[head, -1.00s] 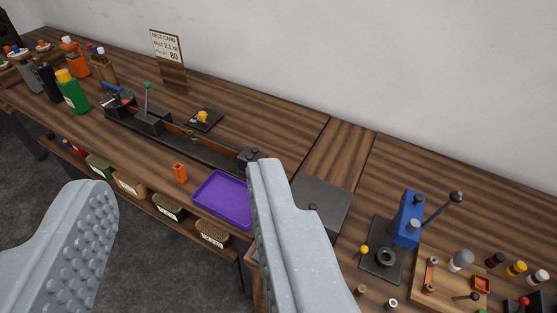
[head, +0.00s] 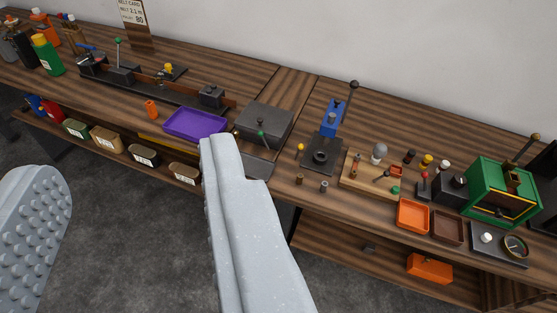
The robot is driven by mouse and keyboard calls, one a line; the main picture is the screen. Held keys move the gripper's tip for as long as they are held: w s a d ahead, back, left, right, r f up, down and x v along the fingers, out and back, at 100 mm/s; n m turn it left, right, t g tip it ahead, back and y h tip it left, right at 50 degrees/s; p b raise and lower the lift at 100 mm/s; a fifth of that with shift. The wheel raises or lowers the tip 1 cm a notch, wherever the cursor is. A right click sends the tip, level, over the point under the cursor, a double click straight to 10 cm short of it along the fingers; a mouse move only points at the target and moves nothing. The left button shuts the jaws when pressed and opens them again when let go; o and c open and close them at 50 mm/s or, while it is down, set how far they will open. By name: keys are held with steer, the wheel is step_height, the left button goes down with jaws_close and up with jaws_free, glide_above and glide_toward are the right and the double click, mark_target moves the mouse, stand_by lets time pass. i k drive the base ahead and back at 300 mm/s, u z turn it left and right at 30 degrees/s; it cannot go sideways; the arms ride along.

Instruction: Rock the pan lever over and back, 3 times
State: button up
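Which lever is the pan lever is not certain. A short lever with a green knob (head: 262,135) stands at the front of a flat dark grey box (head: 268,117), just beyond my right finger's tip. Other levers are a green-knobbed one (head: 117,41) on the long belt rig, a black-knobbed one (head: 354,86) on a blue press and a brown-knobbed one (head: 534,138) at the green box. My gripper (head: 130,157) is wide open and empty, in front of the bench. No lever is between its fingers.
A purple tray (head: 195,124) lies left of the grey box. The blue press (head: 331,120), a wooden board with small parts (head: 350,180), an orange tray (head: 412,216) and a green box (head: 488,190) stand to the right. Labelled bins (head: 108,140) sit on the shelf below.

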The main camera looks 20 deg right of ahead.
mark_target(260, 133)
steer(key=u, duration=0.85)
steer(key=k, duration=0.1)
steer(key=z, duration=1.5)
steer(key=i, duration=1.55)
steer(key=u, duration=0.6)
